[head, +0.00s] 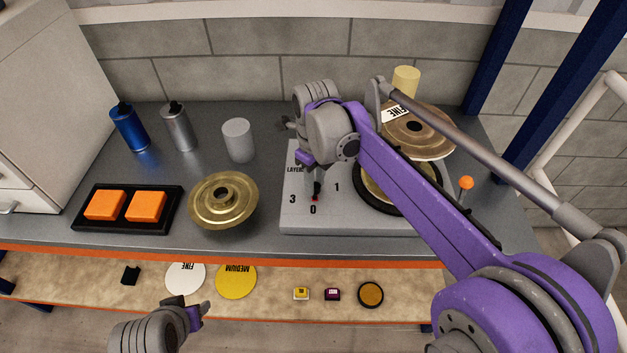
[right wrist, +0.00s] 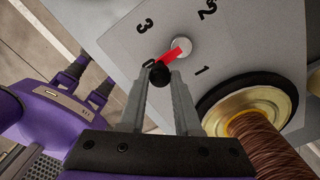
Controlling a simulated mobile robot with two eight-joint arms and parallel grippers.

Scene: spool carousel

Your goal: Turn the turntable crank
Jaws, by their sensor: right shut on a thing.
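A small crank with a red arm (right wrist: 176,50) and a black knob (right wrist: 159,73) sits on a pale base plate (head: 290,222) marked 0, 1, 2 and 3. In the right wrist view the knob is between the fingers of my right gripper (right wrist: 161,76), near the 0. In the head view my right gripper (head: 316,184) reaches down over the plate, its wrist covering part of it. The turntable's black ring (head: 372,207) is partly hidden behind my right arm. My left gripper (head: 195,308) is low at the left, away from the plate; its jaw opening is unclear.
A brass spool (head: 222,200), a grey cylinder (head: 238,140) and orange blocks (head: 105,205) stand left of the plate. A brown spool (head: 432,135) and an orange ball (head: 466,182) are at right. A lower shelf (head: 70,290) holds discs and small items.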

